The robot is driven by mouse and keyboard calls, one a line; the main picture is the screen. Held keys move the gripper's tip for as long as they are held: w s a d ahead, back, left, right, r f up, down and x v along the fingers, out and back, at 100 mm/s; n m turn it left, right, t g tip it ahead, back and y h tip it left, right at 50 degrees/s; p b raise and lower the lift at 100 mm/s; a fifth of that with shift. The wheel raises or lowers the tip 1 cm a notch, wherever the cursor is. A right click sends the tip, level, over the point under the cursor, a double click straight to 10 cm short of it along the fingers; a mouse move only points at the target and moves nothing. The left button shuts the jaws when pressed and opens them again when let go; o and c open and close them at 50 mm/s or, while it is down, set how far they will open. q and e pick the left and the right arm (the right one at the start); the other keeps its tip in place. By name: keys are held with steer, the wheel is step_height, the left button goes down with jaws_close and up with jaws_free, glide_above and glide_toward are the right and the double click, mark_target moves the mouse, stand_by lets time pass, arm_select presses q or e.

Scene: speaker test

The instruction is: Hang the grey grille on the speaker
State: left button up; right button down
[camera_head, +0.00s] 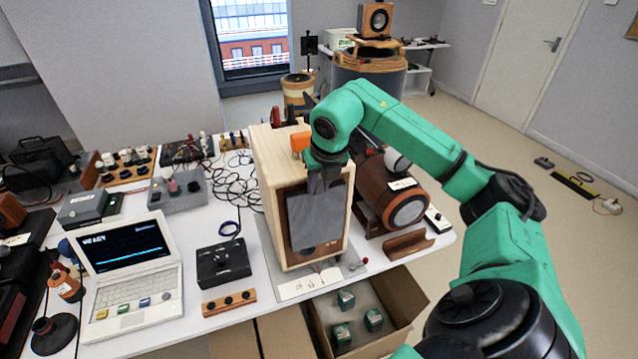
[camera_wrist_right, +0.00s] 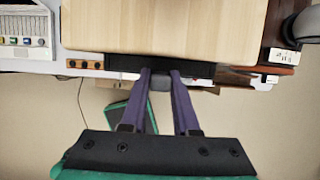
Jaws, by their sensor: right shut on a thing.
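The speaker (camera_head: 267,165) is a pale wooden box standing upright on the white table, its front turned toward me. The grey grille (camera_head: 316,220) is a dark flat panel upright in front of the speaker's front and covers most of it. My right gripper (camera_head: 324,184) reaches down from above and is shut on the grille's top edge. In the right wrist view the fingers (camera_wrist_right: 160,78) meet at the dark grille edge (camera_wrist_right: 122,63), close along the speaker's pale top (camera_wrist_right: 165,25). I cannot tell whether the grille touches the speaker. My left gripper is out of view.
A laptop (camera_head: 130,262) and a black box (camera_head: 223,263) stand left of the speaker. A brown cylinder (camera_head: 375,192) lies close on its right. An open carton (camera_head: 405,290) with small green boxes is below the table's front edge. Black cables (camera_head: 232,180) lie at left.

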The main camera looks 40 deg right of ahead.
steer(key=shift+f, duration=0.1)
steer(key=c, duration=0.6)
jaws_free()
steer(key=p+v, duration=0.1)
steer(key=v, duration=1.3)
steer(key=shift+s+r, duration=0.15)
steer(key=shift+r, duration=0.15)
